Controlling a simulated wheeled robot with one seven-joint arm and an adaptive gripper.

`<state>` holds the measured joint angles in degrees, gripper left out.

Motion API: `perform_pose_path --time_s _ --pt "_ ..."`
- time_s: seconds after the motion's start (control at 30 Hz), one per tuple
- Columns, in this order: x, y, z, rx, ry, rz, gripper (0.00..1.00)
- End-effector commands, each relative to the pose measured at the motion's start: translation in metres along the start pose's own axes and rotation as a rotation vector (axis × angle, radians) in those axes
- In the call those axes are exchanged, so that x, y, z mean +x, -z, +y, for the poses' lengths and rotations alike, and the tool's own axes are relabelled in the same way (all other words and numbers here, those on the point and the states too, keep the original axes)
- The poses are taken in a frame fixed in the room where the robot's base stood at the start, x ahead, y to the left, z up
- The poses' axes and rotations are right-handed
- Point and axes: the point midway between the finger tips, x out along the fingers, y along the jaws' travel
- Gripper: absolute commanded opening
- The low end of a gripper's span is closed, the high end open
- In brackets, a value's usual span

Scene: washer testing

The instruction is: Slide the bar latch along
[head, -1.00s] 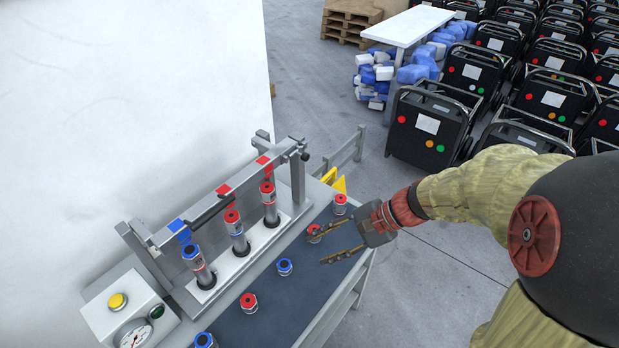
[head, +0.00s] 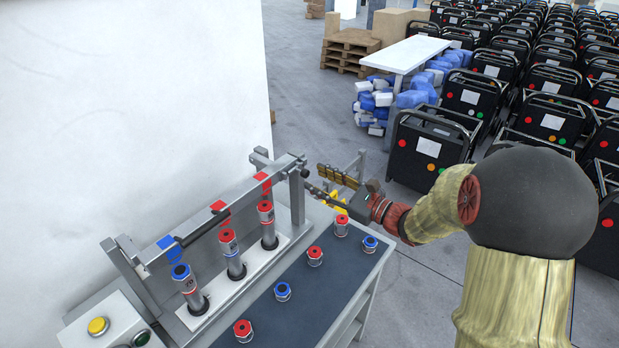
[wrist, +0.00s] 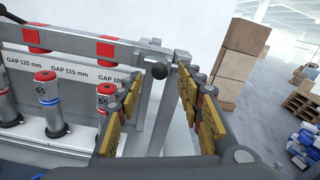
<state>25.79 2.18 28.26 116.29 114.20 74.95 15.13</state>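The test stand's grey top bar (head: 212,215) spans a row of upright cylinders. A black ball knob (head: 304,172) sits at its right end, by the right post; I take it as the latch's handle. The knob also shows in the wrist view (wrist: 159,70). My gripper (head: 315,178) is open and empty, just right of the post, with one finger higher than the other in the head view. In the wrist view my gripper (wrist: 158,88) has its fingers on either side of the knob in the picture. I cannot tell whether either finger touches it.
Red-topped and blue-topped cylinders, such as this red one (head: 266,222), stand under the bar. Loose capped parts lie on the dark mat (head: 262,320). A box with a yellow button (head: 98,326) is at lower left.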

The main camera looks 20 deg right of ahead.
Motion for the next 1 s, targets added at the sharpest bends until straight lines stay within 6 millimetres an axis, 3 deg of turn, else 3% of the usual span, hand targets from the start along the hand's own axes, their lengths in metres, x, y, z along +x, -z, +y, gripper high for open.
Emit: perform_pose_path --time_s 0.23,0.6,1.0 --pt "0.031 0.001 0.001 -0.001 -0.003 -0.001 0.37" --pt "0.037 -0.001 0.000 -0.002 0.000 0.000 0.37" --pt "0.037 -0.001 0.000 -0.002 -0.001 0.000 0.15"
